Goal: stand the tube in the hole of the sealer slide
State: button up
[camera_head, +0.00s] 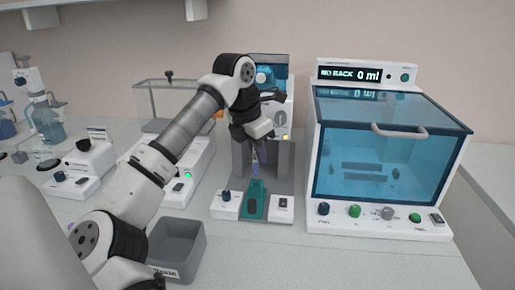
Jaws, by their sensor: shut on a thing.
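My gripper (255,142) points down in front of the sealer (276,163). It is shut on a small, narrow tube (255,160), which hangs roughly upright below the fingers. The sealer slide (256,189) is a teal strip between two white control blocks at the sealer's front. A dark oval spot, perhaps its hole, shows near the slide's front end. The tube appears above the back part of the slide, apart from it. The fingertips are small, and the arm covers part of the sealer.
A large blue-windowed cabinet (390,165) reading "NO RACK 0 ml" stands close on the right. A grey open bin (176,248) is at the front left. A clear box (170,100) and white devices (80,165) stand to the left. Bench front right is clear.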

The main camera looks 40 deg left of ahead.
jog(key=shift+f, duration=0.6)
jog(key=shift+f+b, duration=0.55)
jog(key=shift+b, duration=0.1)
dwell(0.7)
jog(key=shift+f, duration=0.35)
jog(key=shift+r, duration=0.15)
jog(key=shift+r+p, duration=0.45)
jog(key=shift+r, duration=0.35)
jog(key=shift+f+b, duration=0.4)
jog(key=shift+f, duration=0.1)
dwell(0.7)
jog(key=shift+f+b, duration=0.35)
jog(key=shift+f, duration=0.15)
jog(key=shift+r, duration=0.1)
jog(key=shift+r+p, duration=0.75)
jog(key=shift+r, duration=0.2)
